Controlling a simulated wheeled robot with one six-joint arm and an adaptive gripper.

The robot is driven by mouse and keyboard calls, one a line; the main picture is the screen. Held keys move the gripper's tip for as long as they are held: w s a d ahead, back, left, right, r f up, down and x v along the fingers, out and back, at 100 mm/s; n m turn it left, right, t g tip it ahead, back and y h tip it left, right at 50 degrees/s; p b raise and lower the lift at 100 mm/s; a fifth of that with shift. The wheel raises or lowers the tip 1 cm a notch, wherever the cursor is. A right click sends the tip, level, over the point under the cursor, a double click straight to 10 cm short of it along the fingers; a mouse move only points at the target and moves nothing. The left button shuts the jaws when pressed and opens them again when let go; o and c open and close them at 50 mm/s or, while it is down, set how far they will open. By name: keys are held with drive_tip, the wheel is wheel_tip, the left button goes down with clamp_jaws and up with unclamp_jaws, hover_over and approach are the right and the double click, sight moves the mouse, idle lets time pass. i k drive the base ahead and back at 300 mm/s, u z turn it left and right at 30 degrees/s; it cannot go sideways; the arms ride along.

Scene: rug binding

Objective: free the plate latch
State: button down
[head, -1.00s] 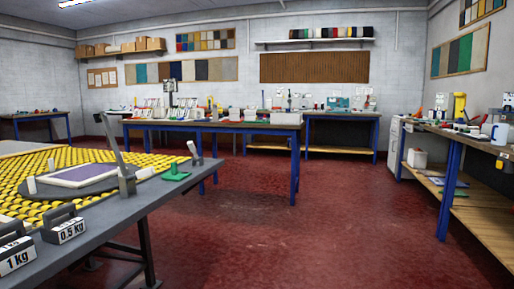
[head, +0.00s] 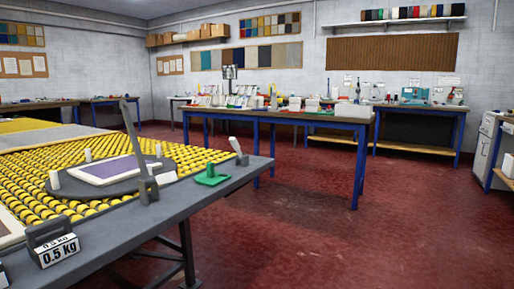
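A dark grey plate (head: 122,184) lies on the yellow roller bed of the table at left. A purple panel with a white border (head: 108,169) lies on it, with white pegs around it. A tall grey bar (head: 133,135) stands tilted at the plate's right edge, in a grey bracket (head: 148,188). A small lever with a white grip (head: 236,146) leans at the table's far right corner, behind a green piece (head: 211,176). I cannot tell which of these parts is the plate latch. My gripper is not in view.
A 0.5 kg weight (head: 54,244) sits on the table's grey near edge (head: 120,235). Blue-legged workbenches (head: 285,115) with boxes and tools stand behind. Red floor (head: 330,235) is open to the right of the roller table.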

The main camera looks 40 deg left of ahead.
sight(233, 142)
drive_tip(key=u, duration=0.55)
drive_tip(key=i, duration=0.9)
drive_tip(key=u, duration=0.9)
